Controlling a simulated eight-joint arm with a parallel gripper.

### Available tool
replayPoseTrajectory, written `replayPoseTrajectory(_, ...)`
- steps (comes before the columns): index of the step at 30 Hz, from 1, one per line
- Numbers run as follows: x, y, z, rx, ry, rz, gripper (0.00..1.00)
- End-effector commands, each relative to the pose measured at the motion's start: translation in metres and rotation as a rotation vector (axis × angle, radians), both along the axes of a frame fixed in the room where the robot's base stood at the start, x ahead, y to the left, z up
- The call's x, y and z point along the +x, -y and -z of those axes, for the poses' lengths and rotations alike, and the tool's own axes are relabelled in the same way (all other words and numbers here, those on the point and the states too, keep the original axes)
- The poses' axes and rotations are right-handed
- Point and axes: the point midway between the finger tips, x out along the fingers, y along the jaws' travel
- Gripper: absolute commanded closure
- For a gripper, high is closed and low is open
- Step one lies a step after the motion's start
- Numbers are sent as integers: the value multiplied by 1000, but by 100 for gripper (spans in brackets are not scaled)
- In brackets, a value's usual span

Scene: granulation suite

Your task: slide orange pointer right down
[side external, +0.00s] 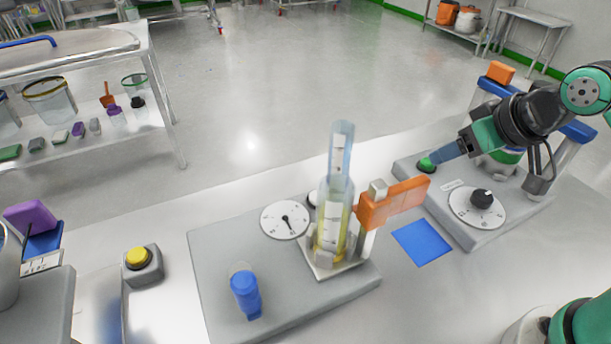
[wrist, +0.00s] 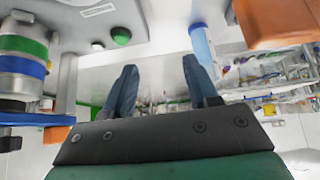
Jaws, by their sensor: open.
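The orange pointer (side external: 393,203) is a block on an upright metal post, beside a tall clear cylinder (side external: 333,215) holding yellow liquid. In the wrist view an orange block, apparently the pointer (wrist: 275,18), shows at the upper right beside a pale blue tube (wrist: 202,48). My gripper (side external: 434,158) is to the right of and behind the pointer, apart from it, with its blue fingers near a green button. In the wrist view my gripper (wrist: 159,64) has its fingers apart with nothing between them. The far side of the pointer is hidden.
A green button (wrist: 121,36) and a black knob on a dial (side external: 481,199) sit on the right grey panel. A yellow button (side external: 138,258) stands left.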

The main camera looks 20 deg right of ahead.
Motion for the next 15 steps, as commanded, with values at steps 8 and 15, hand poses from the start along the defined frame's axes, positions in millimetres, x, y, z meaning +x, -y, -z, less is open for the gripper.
replayPoseTrajectory(8, 0, 0, -5, 0, 0, 0, 13)
replayPoseTrajectory(15, 0, 0, -49, 0, 0, 0, 13)
